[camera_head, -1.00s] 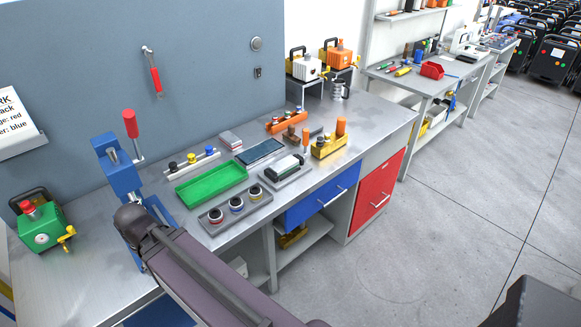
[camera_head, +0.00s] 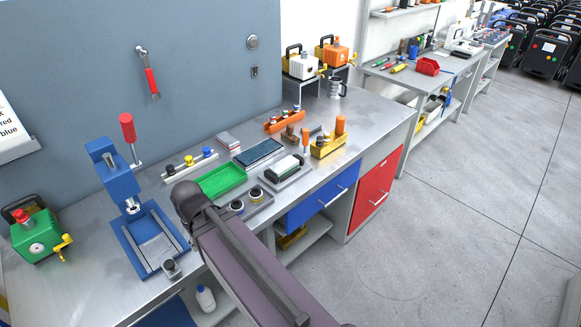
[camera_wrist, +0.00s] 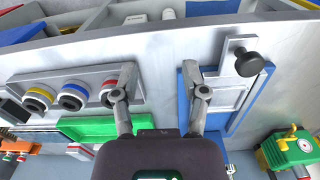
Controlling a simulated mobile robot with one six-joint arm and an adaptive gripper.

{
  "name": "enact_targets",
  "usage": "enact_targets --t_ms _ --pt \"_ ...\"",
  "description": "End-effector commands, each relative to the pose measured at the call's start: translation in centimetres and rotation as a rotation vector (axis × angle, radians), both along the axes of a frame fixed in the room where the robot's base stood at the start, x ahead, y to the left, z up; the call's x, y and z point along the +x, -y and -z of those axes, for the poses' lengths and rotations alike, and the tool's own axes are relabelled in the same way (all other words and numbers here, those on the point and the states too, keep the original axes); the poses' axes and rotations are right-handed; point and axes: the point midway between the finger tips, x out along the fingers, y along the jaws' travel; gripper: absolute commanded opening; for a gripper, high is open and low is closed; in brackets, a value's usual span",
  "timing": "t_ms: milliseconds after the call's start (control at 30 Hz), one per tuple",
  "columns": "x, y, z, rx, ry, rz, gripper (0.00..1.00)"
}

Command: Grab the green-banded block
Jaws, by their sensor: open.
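I cannot make out a green-banded block for certain. A dark and white block (camera_head: 283,168) with a greenish tint lies on a grey plate right of the green tray (camera_head: 221,180). A grey holder (camera_head: 262,202) carries round pieces; in the wrist view they show a yellow band (camera_wrist: 38,98), a blue band (camera_wrist: 74,95) and a red band (camera_wrist: 108,92). My gripper (camera_wrist: 162,82) is open and empty above the bench, between this holder and the blue press base (camera_wrist: 226,98). Its left finger partly covers the red-banded piece. In the head view my arm hides the gripper.
The blue press (camera_head: 118,175) with a red handle stands left of my arm. A green pump (camera_head: 36,235) stands far left. An orange rack (camera_head: 284,121) and a yellow box (camera_head: 328,145) stand farther right.

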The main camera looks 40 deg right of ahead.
Motion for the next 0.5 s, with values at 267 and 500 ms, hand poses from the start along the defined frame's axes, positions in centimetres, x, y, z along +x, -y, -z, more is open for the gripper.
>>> enact_targets --t_ms 267,500 --pt "0.0 0.0 0.0 0.0 0.0 0.0 0.57" --pt "0.82 0.73 -0.22 -0.008 0.005 0.036 1.0"
